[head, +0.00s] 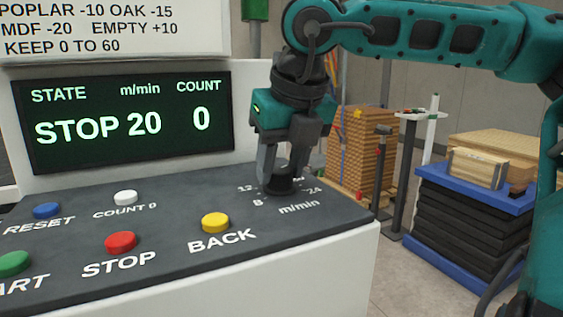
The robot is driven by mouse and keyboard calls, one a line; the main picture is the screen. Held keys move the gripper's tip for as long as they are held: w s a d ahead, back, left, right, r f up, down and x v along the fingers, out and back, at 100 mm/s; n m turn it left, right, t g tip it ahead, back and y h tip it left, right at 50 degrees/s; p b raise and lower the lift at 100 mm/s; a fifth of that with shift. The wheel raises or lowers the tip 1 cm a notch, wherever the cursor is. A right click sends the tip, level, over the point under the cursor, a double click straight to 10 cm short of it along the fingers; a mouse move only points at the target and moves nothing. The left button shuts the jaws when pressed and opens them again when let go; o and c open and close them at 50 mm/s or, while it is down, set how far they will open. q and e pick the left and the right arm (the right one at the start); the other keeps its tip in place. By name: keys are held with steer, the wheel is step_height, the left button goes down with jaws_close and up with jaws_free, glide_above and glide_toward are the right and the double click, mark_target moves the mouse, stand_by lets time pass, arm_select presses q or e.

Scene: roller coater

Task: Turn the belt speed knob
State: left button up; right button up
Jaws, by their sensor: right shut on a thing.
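The belt speed knob (279,186) is a dark round knob on the sloped grey panel, ringed by white numbers, with "m/min" printed below it. My right gripper (279,178) points down over it and is shut on it, with its fingers on either side. The fingers hide much of the knob and part of its scale, so I cannot tell where its pointer stands. The display (130,118) above the panel reads STOP, 20 m/min, COUNT 0. My left gripper is not in view.
On the panel are yellow BACK (215,222), red STOP (121,242), green START (13,264), blue RESET (47,210) and white COUNT 0 (125,198) buttons. A sign (95,28) hangs above. Stacked boards (360,150) and a dark stack (465,220) stand at right.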

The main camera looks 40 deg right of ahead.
steer(key=c, duration=0.4)
